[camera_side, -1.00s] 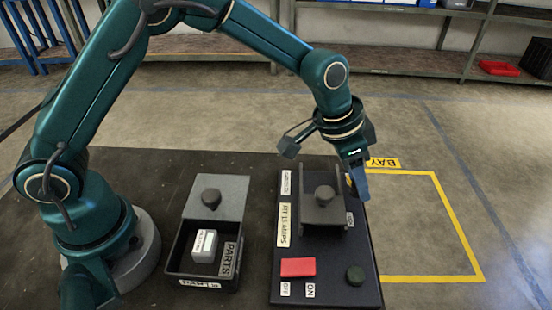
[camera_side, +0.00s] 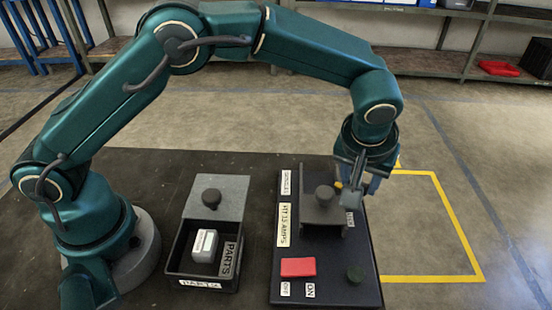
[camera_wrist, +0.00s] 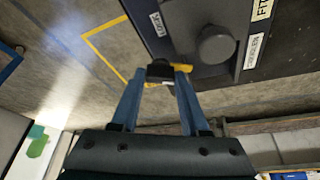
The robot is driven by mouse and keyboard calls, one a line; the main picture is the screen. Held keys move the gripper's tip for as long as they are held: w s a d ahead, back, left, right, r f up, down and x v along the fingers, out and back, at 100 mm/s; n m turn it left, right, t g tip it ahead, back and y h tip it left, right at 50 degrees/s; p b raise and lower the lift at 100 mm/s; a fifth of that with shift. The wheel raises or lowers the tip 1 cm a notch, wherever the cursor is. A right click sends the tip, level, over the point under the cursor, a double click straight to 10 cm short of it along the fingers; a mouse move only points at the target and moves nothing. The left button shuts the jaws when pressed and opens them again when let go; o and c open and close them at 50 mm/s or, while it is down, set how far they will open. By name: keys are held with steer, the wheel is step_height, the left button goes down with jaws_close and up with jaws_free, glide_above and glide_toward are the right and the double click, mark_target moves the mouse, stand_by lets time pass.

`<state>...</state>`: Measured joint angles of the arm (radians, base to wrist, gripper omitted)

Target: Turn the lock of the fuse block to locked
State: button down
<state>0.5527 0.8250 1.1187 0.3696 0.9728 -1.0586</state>
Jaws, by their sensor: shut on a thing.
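The fuse block (camera_side: 322,212) is a dark grey block with a round knob on top, set on a dark panel. Its lock (camera_wrist: 160,70) is a small dark piece with a yellow part at the block's side. In the wrist view the yellow part points to the right. My gripper (camera_wrist: 159,78) is shut on the lock, with a blue finger on either side of it. In the side view my gripper (camera_side: 350,198) is at the block's right edge and hides most of the lock. I cannot tell whether it stands at locked.
The floor to the right is clear.

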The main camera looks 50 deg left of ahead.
steer(key=n, duration=0.2)
steer(key=n+g+y, duration=0.1)
steer(key=n, duration=0.1)
steer(key=shift+d+n+y, duration=0.15)
steer(key=shift+n+y, duration=0.15)
steer(key=shift+n, duration=0.4)
steer(key=shift+c, duration=2)
jaws_free()
steer(key=shift+v, duration=2.55)
steer(key=shift+w, duration=0.15)
